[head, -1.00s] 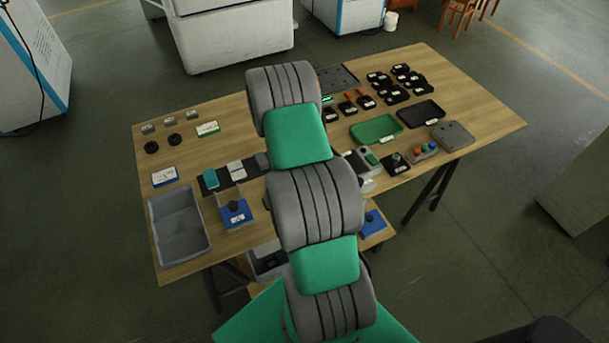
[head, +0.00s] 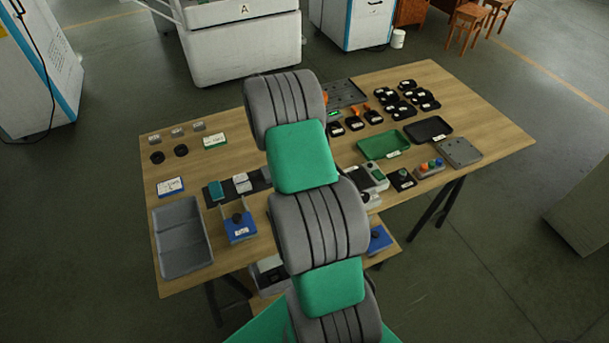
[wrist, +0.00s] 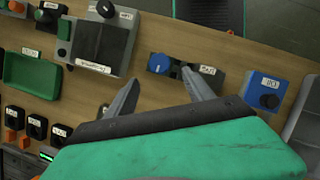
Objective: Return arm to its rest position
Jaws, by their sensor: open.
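My arm (head: 303,157) rises through the middle of the head view and reaches over the wooden workbench (head: 480,100). Its gripper end is hidden there behind the arm links. In the wrist view my gripper (wrist: 158,80) has its two grey fingers spread apart, with nothing held between them. Beyond the fingertips lies the bench top, with a small grey and blue box (wrist: 172,66) close to the gap. I cannot tell how high the fingers are above it.
A grey divided bin (head: 180,238) stands at the bench's left front. A blue box with a black knob (head: 238,230) is beside it. A green tray (head: 383,145), a black tray (head: 427,130) and several black parts lie to the right.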

